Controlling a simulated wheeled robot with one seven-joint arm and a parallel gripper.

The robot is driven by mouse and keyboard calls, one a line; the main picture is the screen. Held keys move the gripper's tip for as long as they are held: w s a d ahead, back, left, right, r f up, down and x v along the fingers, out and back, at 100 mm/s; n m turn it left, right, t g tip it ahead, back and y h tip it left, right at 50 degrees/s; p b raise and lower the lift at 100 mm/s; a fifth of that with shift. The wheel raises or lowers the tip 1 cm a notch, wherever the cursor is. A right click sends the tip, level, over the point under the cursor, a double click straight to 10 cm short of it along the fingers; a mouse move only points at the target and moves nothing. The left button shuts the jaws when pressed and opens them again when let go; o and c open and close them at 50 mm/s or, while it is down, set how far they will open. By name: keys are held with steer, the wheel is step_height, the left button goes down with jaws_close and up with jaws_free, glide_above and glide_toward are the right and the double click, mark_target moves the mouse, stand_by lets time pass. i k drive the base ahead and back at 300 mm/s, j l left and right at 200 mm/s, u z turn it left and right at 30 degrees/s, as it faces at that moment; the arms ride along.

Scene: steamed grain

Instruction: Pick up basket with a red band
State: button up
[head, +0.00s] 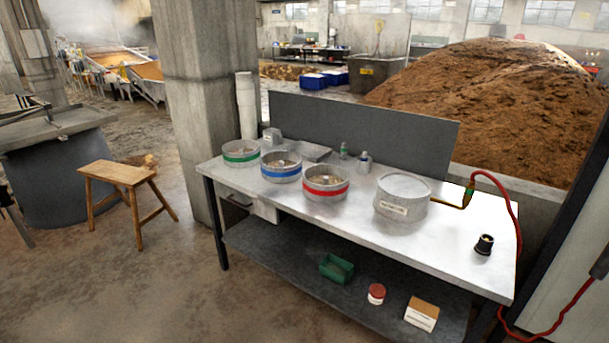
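The basket with a red band (326,191) is a round, shallow grey metal container on the metal table. It stands upright and holds some light brown material. It is the rightmost of three similar baskets in a row. The basket with a blue band (281,173) stands just left of it, and the basket with a green band (241,158) is farther left. My gripper is not visible in the head view.
The metal table (455,250) also bears a larger round drum (402,207), two small bottles, a flat tray (304,151), and a black object (484,244). A red hose runs at right. A wooden stool (117,173), concrete pillar (195,80) and grain heap (500,95) surround it. The front floor is clear.

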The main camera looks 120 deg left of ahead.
mark_target(321, 183)
steer(key=u, duration=3.65)
